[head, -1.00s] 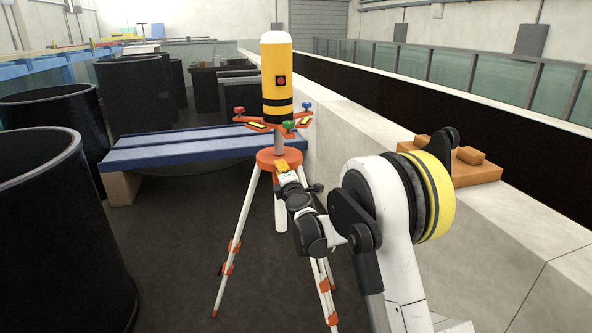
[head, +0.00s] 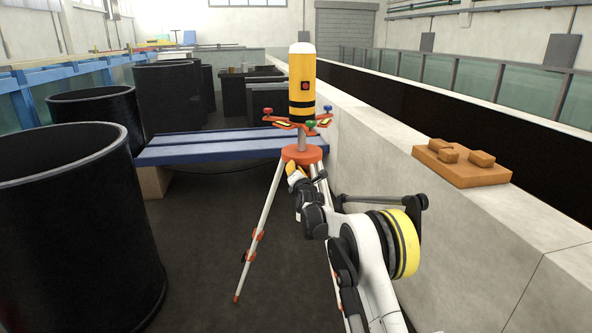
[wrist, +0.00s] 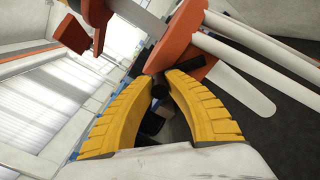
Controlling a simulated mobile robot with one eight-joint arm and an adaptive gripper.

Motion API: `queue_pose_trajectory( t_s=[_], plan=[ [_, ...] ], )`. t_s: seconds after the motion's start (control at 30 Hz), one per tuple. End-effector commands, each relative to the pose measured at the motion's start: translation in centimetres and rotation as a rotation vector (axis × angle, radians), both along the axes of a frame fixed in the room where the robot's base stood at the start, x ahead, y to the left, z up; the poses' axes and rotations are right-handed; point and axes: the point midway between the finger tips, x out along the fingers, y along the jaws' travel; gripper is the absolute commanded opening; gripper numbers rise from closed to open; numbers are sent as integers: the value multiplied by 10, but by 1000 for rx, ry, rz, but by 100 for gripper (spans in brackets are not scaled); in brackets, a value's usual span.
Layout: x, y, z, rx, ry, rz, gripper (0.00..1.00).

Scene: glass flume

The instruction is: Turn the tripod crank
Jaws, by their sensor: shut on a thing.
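The tripod (head: 301,153) stands upright on the dark floor, with an orange head and white legs with orange clamps. A yellow cylindrical instrument (head: 301,85) with black bands sits on top, above a plate with red and green knobs. My gripper (head: 293,173) is at the near left side of the orange head, just below it. In the wrist view my gripper's yellow fingers (wrist: 160,76) close around a small dark piece, the crank (wrist: 160,91), beside the orange head (wrist: 180,45).
Large black tubs (head: 75,225) stand on the left. A blue bench (head: 215,149) lies behind the tripod. A concrete wall (head: 450,205) runs along the right, carrying an orange block (head: 462,170). Dark floor is open between tubs and tripod.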

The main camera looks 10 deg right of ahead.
Motion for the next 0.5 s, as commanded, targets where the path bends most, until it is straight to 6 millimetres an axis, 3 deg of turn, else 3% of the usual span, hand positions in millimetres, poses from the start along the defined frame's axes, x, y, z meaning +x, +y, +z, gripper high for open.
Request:
queue_pose_trajectory(
  t_s=[0.5],
  plan=[
    [0,1,-30,-494,-18,0,0]
  ],
)
